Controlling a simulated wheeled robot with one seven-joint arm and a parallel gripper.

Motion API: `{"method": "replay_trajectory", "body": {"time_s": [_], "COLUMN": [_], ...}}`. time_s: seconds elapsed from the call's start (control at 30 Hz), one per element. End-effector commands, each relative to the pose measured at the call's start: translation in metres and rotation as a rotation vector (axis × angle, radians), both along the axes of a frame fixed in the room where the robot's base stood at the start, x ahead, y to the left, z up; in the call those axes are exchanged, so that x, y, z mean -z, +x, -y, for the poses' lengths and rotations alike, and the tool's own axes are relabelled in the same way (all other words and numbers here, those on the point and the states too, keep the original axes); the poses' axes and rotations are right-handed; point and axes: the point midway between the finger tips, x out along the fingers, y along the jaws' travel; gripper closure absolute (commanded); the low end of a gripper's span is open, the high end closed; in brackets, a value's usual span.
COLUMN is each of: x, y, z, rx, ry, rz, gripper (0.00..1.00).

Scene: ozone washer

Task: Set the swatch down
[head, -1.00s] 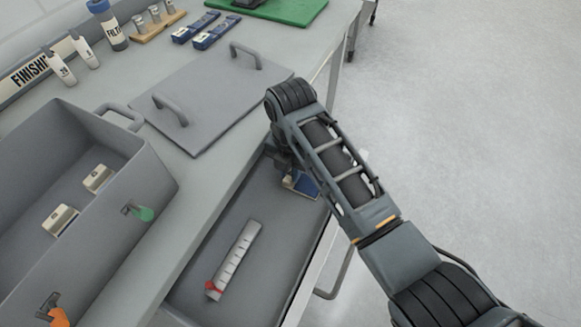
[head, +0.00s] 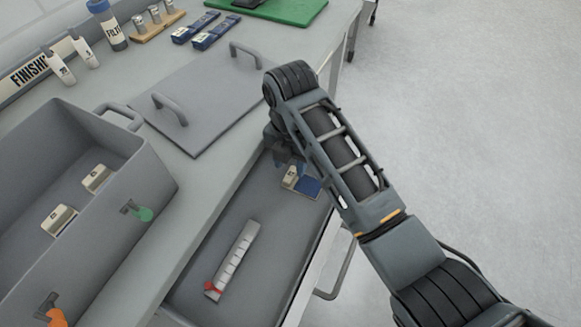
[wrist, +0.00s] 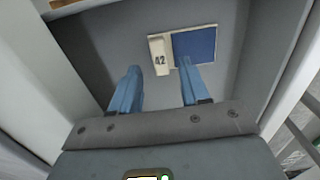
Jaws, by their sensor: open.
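The swatch (head: 307,187) is a blue patch with a pale tag end. It lies on the floor of the open drawer (head: 200,283), near its far end. In the wrist view the swatch (wrist: 194,45) lies flat beyond the fingertips, its white block marked 42. My gripper (wrist: 155,85) is open, with its two blue fingers apart and nothing between them. In the head view my gripper (head: 287,158) is partly hidden by my arm, just above and beside the swatch.
A white ruler-like strip (head: 234,258) with a red end lies nearer in the drawer. A grey bin (head: 150,190) with two pale blocks stands on the counter at left. A grey lid (head: 205,105) with two handles lies behind.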

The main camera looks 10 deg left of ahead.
Motion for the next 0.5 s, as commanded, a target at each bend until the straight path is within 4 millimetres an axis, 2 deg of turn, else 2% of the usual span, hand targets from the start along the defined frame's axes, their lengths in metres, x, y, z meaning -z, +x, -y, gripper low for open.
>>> {"method": "replay_trajectory", "body": {"time_s": [0.1,0.37,0.5], "x": [-0.026,-0.076,-0.087], "y": [0.002,0.001,0.000], "z": [0.000,0.000,0.000], "rx": [0.000,0.001,0.001], "ry": [0.001,0.000,0.000], "rz": [0.006,0.003,0.001], "gripper": [0.54,0.54,0.54]}}
